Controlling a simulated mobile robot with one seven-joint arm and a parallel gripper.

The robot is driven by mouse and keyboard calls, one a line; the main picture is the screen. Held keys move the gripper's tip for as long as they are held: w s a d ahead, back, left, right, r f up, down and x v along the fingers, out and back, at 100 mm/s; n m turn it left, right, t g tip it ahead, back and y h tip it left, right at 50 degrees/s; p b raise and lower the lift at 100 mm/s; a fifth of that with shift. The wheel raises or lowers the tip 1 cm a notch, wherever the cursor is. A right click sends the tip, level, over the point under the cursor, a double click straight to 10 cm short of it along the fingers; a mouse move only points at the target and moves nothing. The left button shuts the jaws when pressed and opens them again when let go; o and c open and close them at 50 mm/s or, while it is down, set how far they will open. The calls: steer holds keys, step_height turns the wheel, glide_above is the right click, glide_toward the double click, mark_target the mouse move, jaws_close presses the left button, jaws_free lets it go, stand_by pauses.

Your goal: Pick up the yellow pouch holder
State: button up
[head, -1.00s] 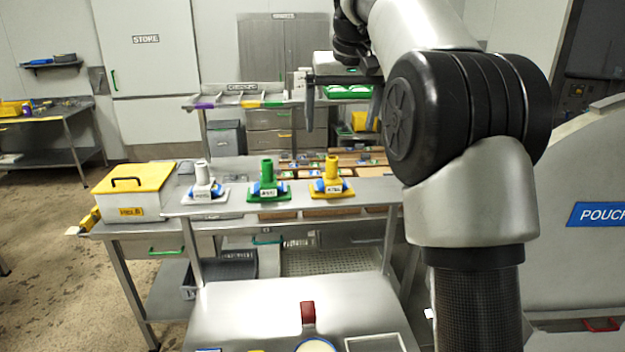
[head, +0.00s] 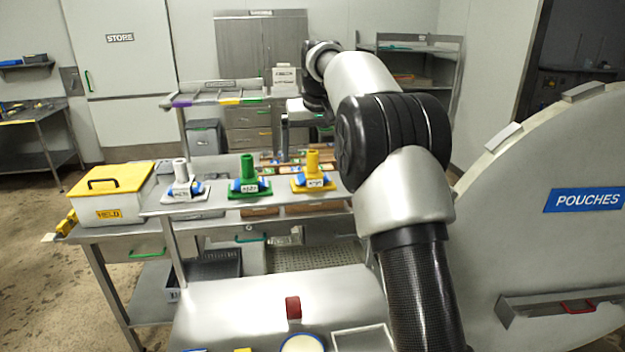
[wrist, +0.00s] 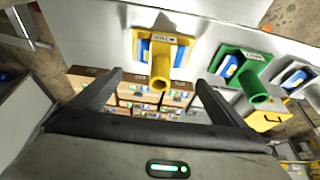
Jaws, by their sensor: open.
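The yellow pouch holder (head: 313,175) stands upright on the raised steel shelf, rightmost of three holders, with a blue piece and a white label on its base. In the wrist view the yellow pouch holder (wrist: 160,62) is ahead of my gripper (wrist: 159,82), its post pointing into the gap between the fingers. My gripper is open and empty, with its fingers apart. In the head view my gripper is above and beyond the shelf, partly hidden by my arm. I cannot tell the exact distance from the fingers to the holder.
A green holder (head: 249,180) and a white holder (head: 181,184) stand left of the yellow one on the same shelf (head: 218,198). A yellow-lidded box (head: 112,195) stands at the left. A big grey drum (head: 570,245) with a POUCHES sign is at the right.

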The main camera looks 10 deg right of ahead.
mark_target(311, 163)
steer(key=x, duration=0.5)
steer(key=shift+s+f, duration=0.1)
steer(key=shift+s, duration=0.05)
steer(key=c, duration=1.3)
steer(key=shift+c, duration=0.2)
step_height(311, 163, up, 10)
steer(key=p, duration=0.2)
steer(key=shift+p, duration=0.35)
